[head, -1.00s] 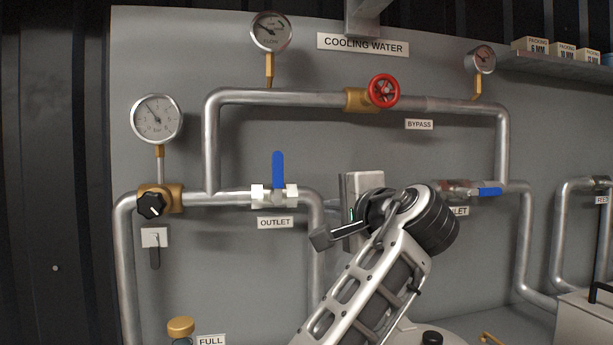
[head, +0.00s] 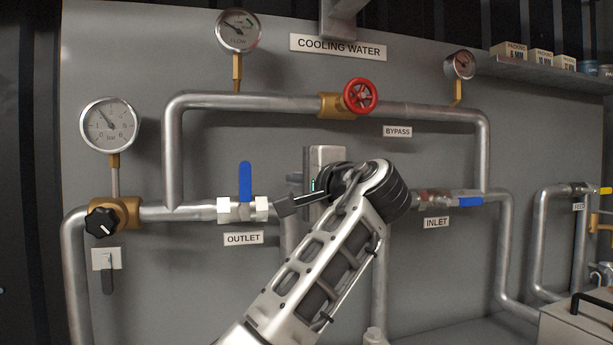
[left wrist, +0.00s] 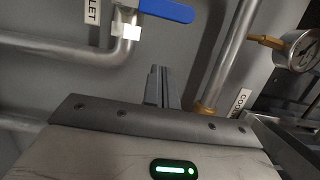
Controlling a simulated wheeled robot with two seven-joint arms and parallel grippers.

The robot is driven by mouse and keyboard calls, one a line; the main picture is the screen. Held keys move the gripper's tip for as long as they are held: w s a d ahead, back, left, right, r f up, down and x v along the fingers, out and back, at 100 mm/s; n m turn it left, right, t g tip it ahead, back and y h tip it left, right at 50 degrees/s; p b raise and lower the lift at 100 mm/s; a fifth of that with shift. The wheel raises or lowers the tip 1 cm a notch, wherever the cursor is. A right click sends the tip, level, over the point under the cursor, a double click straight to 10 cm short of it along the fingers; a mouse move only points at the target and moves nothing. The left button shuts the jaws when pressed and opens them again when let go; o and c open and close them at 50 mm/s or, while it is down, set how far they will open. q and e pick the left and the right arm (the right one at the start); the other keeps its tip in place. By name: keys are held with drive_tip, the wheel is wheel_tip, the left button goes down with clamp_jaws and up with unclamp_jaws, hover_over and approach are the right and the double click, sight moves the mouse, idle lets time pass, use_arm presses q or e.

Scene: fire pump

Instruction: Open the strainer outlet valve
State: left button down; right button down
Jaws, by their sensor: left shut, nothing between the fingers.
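The outlet valve (head: 243,209) has a white body with a blue lever (head: 245,182) standing upright, across its horizontal pipe. The "OUTLET" label (head: 243,239) is below it. In the left wrist view, the blue lever (left wrist: 165,10) is at the top edge. My left gripper (head: 285,206) is shut and empty just right of the valve body, at about its height. Its fingers point left, and I cannot tell whether they touch anything. The closed fingers also show in the left wrist view (left wrist: 160,85), apart from the lever in the picture. My right gripper is not in view.
The inlet valve (head: 447,199) has a blue lever lying along its pipe, right of my arm. The red bypass handwheel (head: 360,96) is above. A black knob (head: 102,221) and a pressure gauge (head: 109,125) are at left. Vertical pipes run behind my arm.

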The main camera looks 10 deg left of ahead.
sight(245, 191)
use_arm(q)
drive_tip(key=w+a, duration=0.1)
drive_tip(key=a, duration=0.5)
drive_tip(key=shift+w+p, duration=0.3)
drive_tip(key=shift+p, duration=0.05)
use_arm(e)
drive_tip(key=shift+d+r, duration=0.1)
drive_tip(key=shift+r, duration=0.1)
use_arm(q)
drive_tip(key=shift+a, duration=0.15)
